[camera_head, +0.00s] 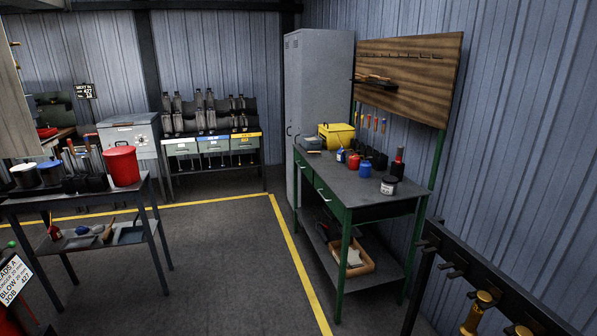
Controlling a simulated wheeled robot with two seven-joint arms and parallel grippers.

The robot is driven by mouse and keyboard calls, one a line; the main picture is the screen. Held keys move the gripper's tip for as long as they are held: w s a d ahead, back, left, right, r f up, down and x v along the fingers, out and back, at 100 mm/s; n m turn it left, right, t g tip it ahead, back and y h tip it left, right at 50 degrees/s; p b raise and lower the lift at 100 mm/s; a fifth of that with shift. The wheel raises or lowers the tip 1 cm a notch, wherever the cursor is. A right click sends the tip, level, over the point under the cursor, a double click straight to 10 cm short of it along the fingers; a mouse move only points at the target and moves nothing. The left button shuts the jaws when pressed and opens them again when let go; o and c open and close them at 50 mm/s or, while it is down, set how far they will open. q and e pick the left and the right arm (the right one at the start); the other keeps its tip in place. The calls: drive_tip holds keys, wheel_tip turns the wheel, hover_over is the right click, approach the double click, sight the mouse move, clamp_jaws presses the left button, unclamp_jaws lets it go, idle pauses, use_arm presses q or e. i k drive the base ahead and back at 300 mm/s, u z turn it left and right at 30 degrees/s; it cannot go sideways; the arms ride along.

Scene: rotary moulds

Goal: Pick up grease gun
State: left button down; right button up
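Neither of my grippers is in view. I cannot pick out a grease gun with certainty. A dark upright tool with a red part (397,164) stands at the back right of the green workbench (372,207); it is too small to identify. A white jar with a dark lid (389,185) stands in front of it. Red (354,161) and blue (365,168) containers, several dark cups and a yellow box (336,136) also stand on the benchtop.
A dark rack (486,277) with brass-coloured pieces (478,311) fills the lower right. A table (75,196) with a red bucket (121,166) stands left. A grey locker (319,90) and wooden tool board (410,75) stand behind the workbench. The middle floor is clear.

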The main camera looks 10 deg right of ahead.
sight(400, 148)
drive_tip(key=i, duration=1.45)
drive_tip(key=z, duration=1.15)
